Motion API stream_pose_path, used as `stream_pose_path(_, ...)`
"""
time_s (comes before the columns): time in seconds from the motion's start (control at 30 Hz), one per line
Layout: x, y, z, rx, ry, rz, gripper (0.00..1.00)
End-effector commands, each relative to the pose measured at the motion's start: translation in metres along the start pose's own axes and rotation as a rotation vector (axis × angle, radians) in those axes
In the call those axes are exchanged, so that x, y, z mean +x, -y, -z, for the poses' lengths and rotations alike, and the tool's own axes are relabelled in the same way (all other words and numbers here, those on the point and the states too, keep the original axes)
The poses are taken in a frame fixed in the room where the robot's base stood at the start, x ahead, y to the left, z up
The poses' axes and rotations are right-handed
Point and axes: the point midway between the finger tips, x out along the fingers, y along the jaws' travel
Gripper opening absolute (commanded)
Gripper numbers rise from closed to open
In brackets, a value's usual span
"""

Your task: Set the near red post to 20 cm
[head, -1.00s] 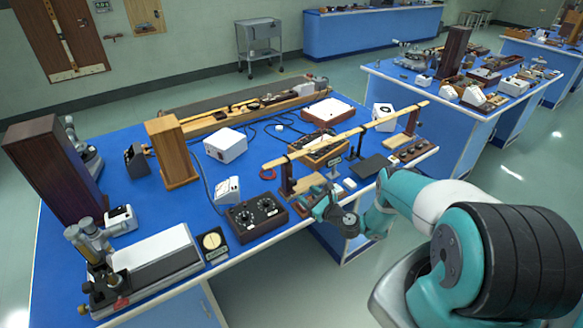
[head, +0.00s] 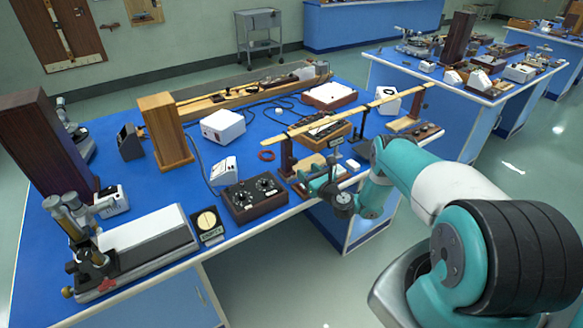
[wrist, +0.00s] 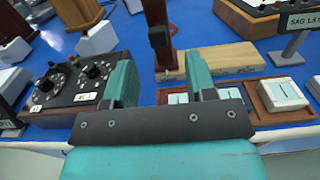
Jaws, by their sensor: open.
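The near red post (head: 287,157) is a dark reddish upright at the bench's front. It carries the left end of a long pale wooden beam (head: 350,117). In the wrist view the post (wrist: 158,18) rises straight ahead, with a black piece on it and a pale wooden base (wrist: 228,57) at its foot. My gripper (head: 325,184) is at the bench's front edge, just right of the post. In the wrist view my gripper (wrist: 160,82) is open and empty, its teal fingers apart, with the post beyond the gap, not touched. I cannot read a height scale.
A dark box with dials (head: 252,198) stands left of the post; it also shows in the wrist view (wrist: 75,80). A tray with a white block (wrist: 283,94) and a sag sign (wrist: 300,18) stand at right. The floor before the bench is clear.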

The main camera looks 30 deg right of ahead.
Motion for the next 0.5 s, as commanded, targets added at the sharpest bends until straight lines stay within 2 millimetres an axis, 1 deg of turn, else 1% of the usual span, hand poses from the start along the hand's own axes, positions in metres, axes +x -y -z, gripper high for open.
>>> stream_pose_path(0.03, 0.003, 0.0, 0.008, 0.0, 0.001, -0.001, 0.51)
stream_pose_path(0.47, 0.014, -0.004, 0.005, -0.002, 0.0, 0.0, 0.51)
stream_pose_path(0.5, 0.019, -0.004, 0.005, -0.004, 0.002, -0.002, 0.51)
